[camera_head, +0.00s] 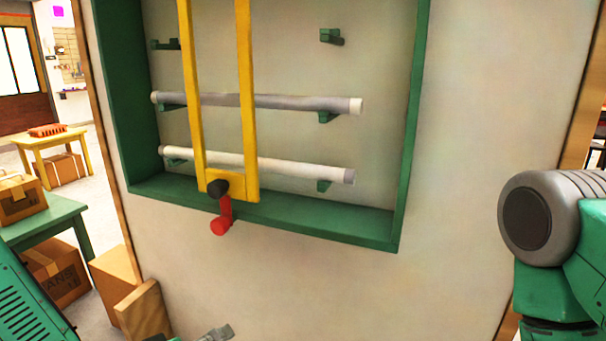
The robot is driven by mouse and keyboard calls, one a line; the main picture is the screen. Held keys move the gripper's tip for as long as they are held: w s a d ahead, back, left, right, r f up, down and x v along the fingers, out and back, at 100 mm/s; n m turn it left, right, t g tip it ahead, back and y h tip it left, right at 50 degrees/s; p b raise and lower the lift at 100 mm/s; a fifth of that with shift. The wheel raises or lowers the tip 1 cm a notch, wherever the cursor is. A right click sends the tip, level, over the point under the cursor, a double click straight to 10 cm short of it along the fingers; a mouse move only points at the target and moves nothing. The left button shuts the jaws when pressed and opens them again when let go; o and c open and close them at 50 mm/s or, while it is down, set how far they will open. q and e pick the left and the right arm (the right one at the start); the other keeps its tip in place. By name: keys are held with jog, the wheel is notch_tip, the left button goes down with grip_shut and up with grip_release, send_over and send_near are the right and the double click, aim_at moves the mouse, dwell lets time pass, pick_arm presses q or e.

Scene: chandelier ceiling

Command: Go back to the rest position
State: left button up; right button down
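A small grey metal part at the bottom edge, just left of the middle, looks like the tip of my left gripper (218,333). Too little of it shows to tell if it is open or shut, or whether it holds anything. It is below the wall frame and apart from the red handle. My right arm shows at the right edge as a grey rounded joint with green links. My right gripper is out of view.
A green wall frame (310,228) holds a grey tube (290,102) and a white tube (280,166) on brackets. A yellow double bar (247,80) with a red handle (222,217) crosses it. Cardboard boxes (117,285) and a green table (45,218) stand left.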

pick_arm(q)
jog(key=s+a+f+m+g+y, duration=0.25)
jog(key=s+f+g, duration=0.25)
jog(key=s+f, duration=0.5)
jog(key=s+a+f+m+g+y, duration=0.1)
jog(key=s+a+f+m+g, duration=0.1)
jog(key=s+a+f, duration=0.2)
jog(key=s+a+f+m+g+y, duration=0.2)
jog(key=s+a+f, duration=0.3)
jog(key=s, duration=0.5)
jog(key=shift+g+p, duration=0.3)
jog(key=shift+g, duration=0.5)
jog(key=shift+f+y, duration=0.1)
jog(key=shift+y, duration=0.15)
